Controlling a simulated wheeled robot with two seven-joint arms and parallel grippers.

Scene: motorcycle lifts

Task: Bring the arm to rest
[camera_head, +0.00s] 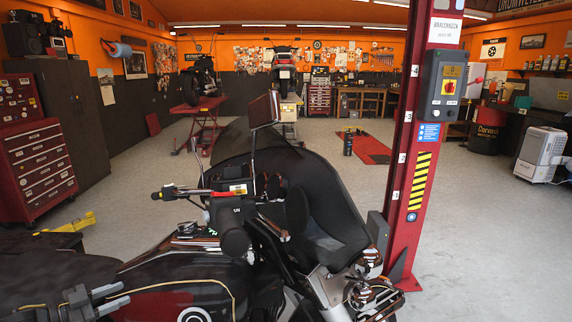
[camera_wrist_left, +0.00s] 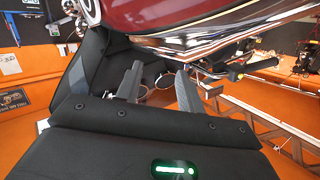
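My left gripper (camera_head: 124,294) is low at the left in the head view, pointing right over the near motorcycle's dark red and black bodywork (camera_head: 178,298). In the left wrist view, the two grey fingers of my left gripper (camera_wrist_left: 158,80) stand apart with nothing between them. The red motorcycle bodywork (camera_wrist_left: 180,20) fills the top of that view, close to the fingers; I cannot tell whether they touch it. My right gripper is in neither view.
A red lift post (camera_head: 413,170) with a control box (camera_head: 441,86) stands right of the motorcycle. A red tool cabinet (camera_head: 38,170) stands at the left. Other motorcycles sit on lifts at the back. The grey floor (camera_head: 490,235) at the right is clear.

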